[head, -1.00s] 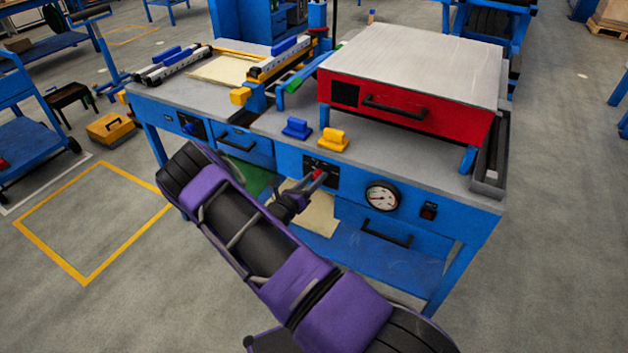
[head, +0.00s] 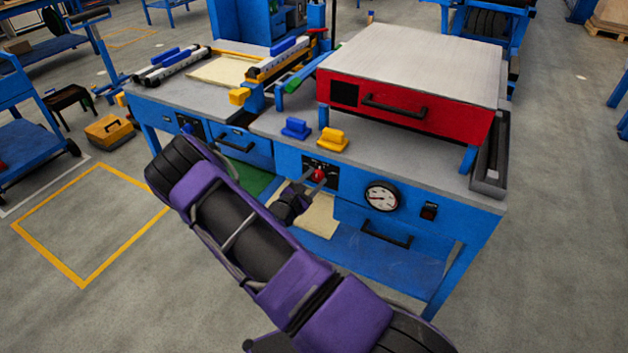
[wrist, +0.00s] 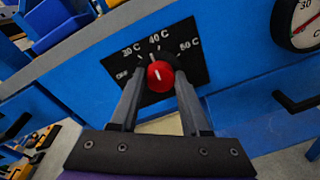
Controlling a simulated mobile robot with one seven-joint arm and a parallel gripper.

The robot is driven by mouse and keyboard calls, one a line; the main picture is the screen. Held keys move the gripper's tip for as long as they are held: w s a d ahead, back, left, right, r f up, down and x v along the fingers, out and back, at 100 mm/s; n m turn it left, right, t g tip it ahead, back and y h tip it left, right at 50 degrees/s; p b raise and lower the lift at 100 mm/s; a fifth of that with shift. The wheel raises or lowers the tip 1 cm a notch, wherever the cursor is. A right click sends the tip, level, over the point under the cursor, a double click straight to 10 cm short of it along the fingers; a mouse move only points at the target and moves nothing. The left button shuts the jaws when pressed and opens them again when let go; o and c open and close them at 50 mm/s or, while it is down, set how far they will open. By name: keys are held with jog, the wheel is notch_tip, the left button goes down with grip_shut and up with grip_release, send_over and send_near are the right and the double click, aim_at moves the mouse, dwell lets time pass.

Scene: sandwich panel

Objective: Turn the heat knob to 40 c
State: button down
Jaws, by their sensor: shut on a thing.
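In the head view the knob (head: 318,175) shows as a small red spot between the fingertips of my gripper (head: 316,181), on the blue bench front.
A round gauge (head: 382,196) and a small switch (head: 429,211) are right of the dial. A black drawer handle (head: 386,234) is below. Blue (head: 296,128) and yellow (head: 333,139) handled blocks stand on the bench above, beside the red press (head: 410,105).

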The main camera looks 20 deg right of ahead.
jog(key=shift+m+y+b, duration=0.3)
jog(key=shift+m, duration=1.5)
jog(key=shift+c, duration=1.9)
grip_release()
jog(key=v, duration=1.7)
jog(key=shift+s+f, duration=0.15)
jog(key=shift+s, duration=0.15)
